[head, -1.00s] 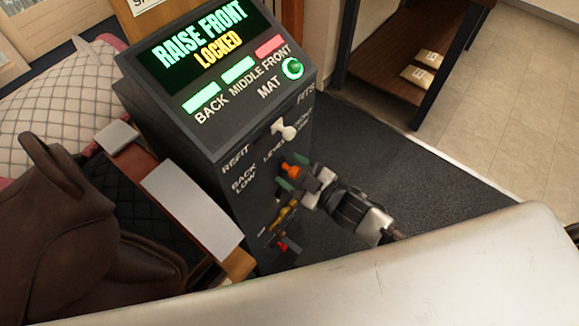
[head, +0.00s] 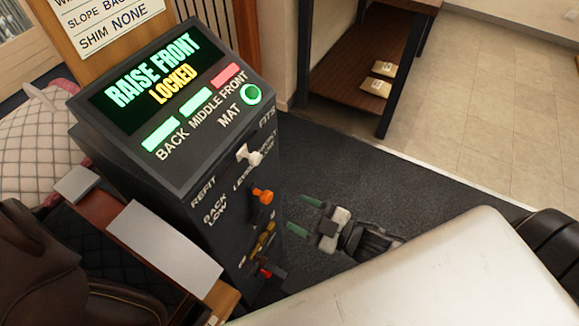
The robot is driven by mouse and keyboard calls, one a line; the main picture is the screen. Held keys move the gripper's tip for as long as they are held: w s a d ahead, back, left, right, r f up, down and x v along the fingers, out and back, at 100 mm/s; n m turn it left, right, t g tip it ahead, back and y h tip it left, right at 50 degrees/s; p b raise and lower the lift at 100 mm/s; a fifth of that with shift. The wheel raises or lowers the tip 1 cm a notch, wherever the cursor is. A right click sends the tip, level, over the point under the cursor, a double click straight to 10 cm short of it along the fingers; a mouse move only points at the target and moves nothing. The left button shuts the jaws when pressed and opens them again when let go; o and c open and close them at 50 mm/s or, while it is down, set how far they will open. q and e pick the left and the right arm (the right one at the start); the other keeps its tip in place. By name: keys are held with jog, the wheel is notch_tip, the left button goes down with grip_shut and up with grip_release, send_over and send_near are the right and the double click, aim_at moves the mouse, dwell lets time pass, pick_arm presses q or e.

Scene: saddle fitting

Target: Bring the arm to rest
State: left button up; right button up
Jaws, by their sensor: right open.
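My right gripper (head: 304,215) is open and empty. Its two green-tipped fingers point left toward the side of the dark console (head: 190,185), with a gap between them and the orange knob (head: 263,195). The console screen (head: 152,75) reads "RAISE FRONT LOCKED". Below it the BACK and MIDDLE lights are green, the FRONT light is red, and the round MAT light is green. A white lever (head: 250,155) sits above the orange knob. My left gripper is not in view.
A brown saddle (head: 40,265) and a pale flat panel (head: 165,248) are left of the console. A dark shelf (head: 350,80) with two small packets stands at the back. Dark mat floor lies around the gripper; tiled floor is open at the right.

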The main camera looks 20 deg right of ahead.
jog(key=s+d+f+m+g+h+p, duration=0.1)
jog(key=d+f+m+h, duration=0.15)
jog(key=f, duration=0.55)
jog(key=s+d+f+m+g+h, duration=0.2)
jog(key=d+f+h, duration=0.1)
jog(key=f, duration=0.5)
jog(key=s+d+f+m+g+h+p, duration=0.1)
jog(key=d+f+m+h, duration=0.15)
jog(key=f, duration=0.45)
jog(key=s+f+m+g+h, duration=0.1)
jog(key=s+f+g, duration=0.3)
jog(key=s+f, duration=0.4)
jog(key=s+a+f+m+g+h+p, duration=0.1)
jog(key=s+f+g, duration=0.4)
jog(key=s, duration=1.1)
notch_tip(320, 180, down, 3)
jog(key=shift+s+m+h, duration=0.25)
jog(key=shift+m+h, duration=0.25)
jog(key=shift+m, duration=0.1)
